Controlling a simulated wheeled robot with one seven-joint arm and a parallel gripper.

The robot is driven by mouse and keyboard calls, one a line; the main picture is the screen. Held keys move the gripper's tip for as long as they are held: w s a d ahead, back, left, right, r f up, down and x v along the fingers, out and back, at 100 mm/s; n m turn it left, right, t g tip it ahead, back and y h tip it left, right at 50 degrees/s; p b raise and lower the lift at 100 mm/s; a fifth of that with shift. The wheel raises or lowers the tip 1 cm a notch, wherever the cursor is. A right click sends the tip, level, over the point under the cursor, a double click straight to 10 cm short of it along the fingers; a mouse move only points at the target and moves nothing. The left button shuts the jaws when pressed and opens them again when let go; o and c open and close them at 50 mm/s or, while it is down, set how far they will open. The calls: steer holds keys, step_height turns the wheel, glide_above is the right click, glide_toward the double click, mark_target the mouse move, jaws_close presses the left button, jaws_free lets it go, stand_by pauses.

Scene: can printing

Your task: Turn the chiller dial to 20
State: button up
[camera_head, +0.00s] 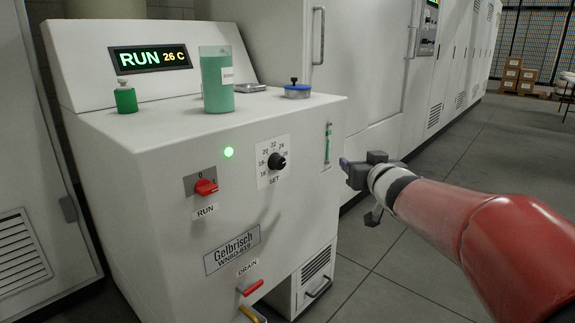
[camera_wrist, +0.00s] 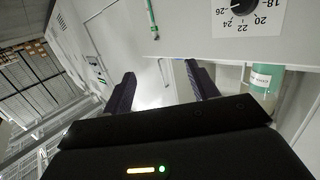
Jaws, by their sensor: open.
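The chiller (camera_head: 130,190) is a white cabinet with a display (camera_head: 150,57) reading RUN 26 C. Its black set dial (camera_head: 277,161) sits on a white scale plate marked from 16 up to 26 or beyond, and I cannot tell exactly where its pointer stands. The dial also shows at the top right of the wrist view (camera_wrist: 236,4), partly cut off. My gripper (camera_head: 345,163) is to the right of the chiller front, apart from the dial. In the wrist view its two fingers (camera_wrist: 160,88) are spread and empty.
A red RUN switch (camera_head: 205,187) is left of the dial. A red DRAIN handle (camera_head: 253,287) is low on the front.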

steer(key=w+a+f+n+y, duration=0.2)
steer(key=w+a+n+y, duration=0.2)
steer(key=w+a+y, duration=0.25)
steer(key=n+g+y, duration=0.3)
steer(key=g+y, duration=0.1)
steer(key=g, duration=0.1)
glide_toward(282, 164)
steer(key=x, duration=0.9)
steer(key=shift+a+p, duration=0.1)
steer(key=shift+p, duration=0.2)
steer(key=c, duration=1)
